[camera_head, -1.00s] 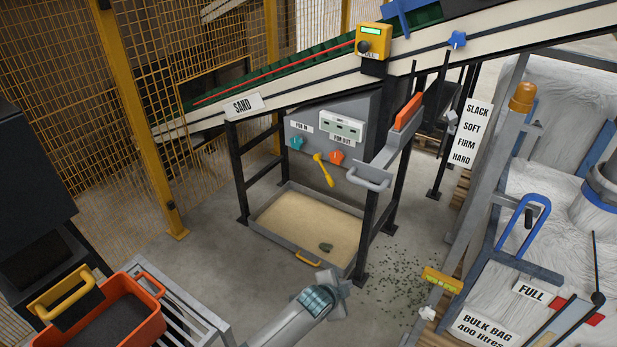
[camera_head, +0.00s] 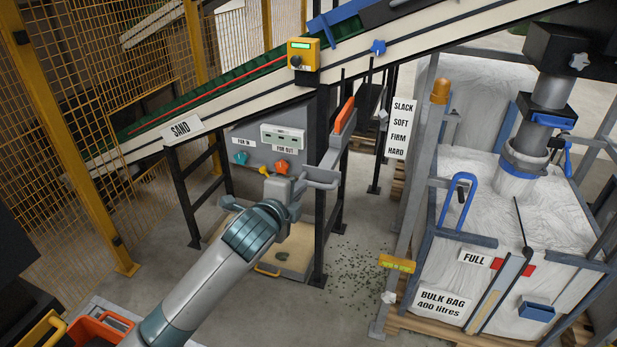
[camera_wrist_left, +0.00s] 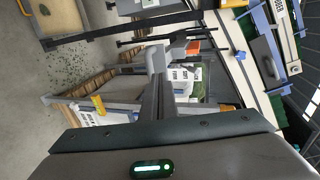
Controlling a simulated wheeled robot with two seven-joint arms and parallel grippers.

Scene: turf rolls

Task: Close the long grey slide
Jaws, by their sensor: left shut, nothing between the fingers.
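The long grey slide (camera_head: 335,152) sticks out of the grey panel under the sloping conveyor. A grey bar handle (camera_head: 322,183) is at its near end. My left gripper (camera_head: 287,189) is shut and empty, just left of the handle in the head view. Whether it touches the handle cannot be told. In the wrist view the shut fingers (camera_wrist_left: 162,95) point away from the palm, and the slide cannot be made out for certain there. My right gripper is not in view.
An orange block (camera_head: 345,114) stands just above the slide. Turquoise (camera_head: 240,158) and orange (camera_head: 281,167) knobs sit on the panel. A sand tray (camera_head: 295,258) lies below, partly behind my arm. Black frame legs (camera_head: 320,235) stand beside it. The bulk bag (camera_head: 480,190) is at right.

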